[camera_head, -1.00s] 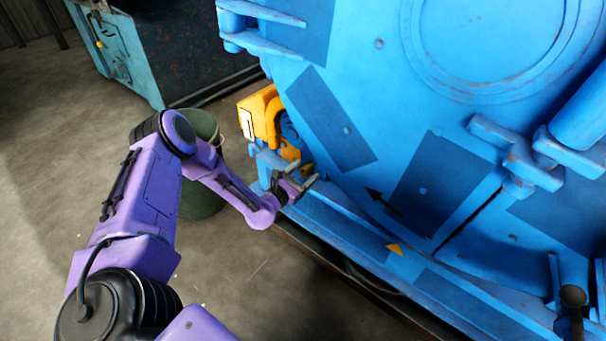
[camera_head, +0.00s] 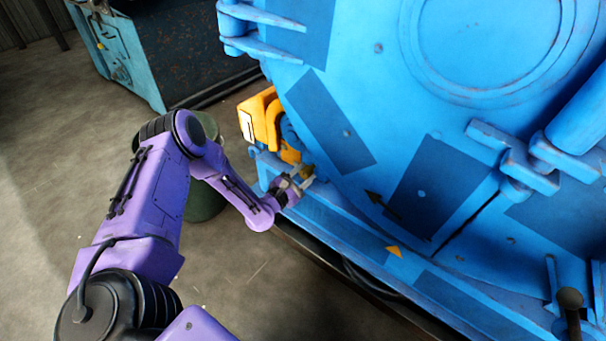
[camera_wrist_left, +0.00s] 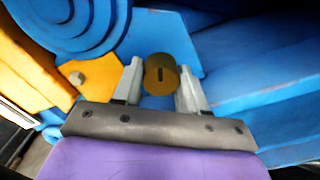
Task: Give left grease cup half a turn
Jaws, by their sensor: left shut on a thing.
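The left grease cup (camera_wrist_left: 160,75) is a small brass-brown round cap with a dark slot in its face. It sits between the two fingers of my left gripper (camera_wrist_left: 160,88) in the left wrist view, with a finger on each side of it. In the head view my left gripper (camera_head: 298,180) is at the lower left of the blue machine, and the cup (camera_head: 306,172) shows as a small brownish spot at its fingertips. The gripper is shut on the cup. My right gripper is not in view.
The blue drum machine (camera_head: 345,110) fills the right side. An orange block (camera_head: 258,117) sits just above and left of my left gripper, close to it. A green bin (camera_head: 203,205) stands behind my left arm. Open concrete floor (camera_head: 60,170) lies to the left.

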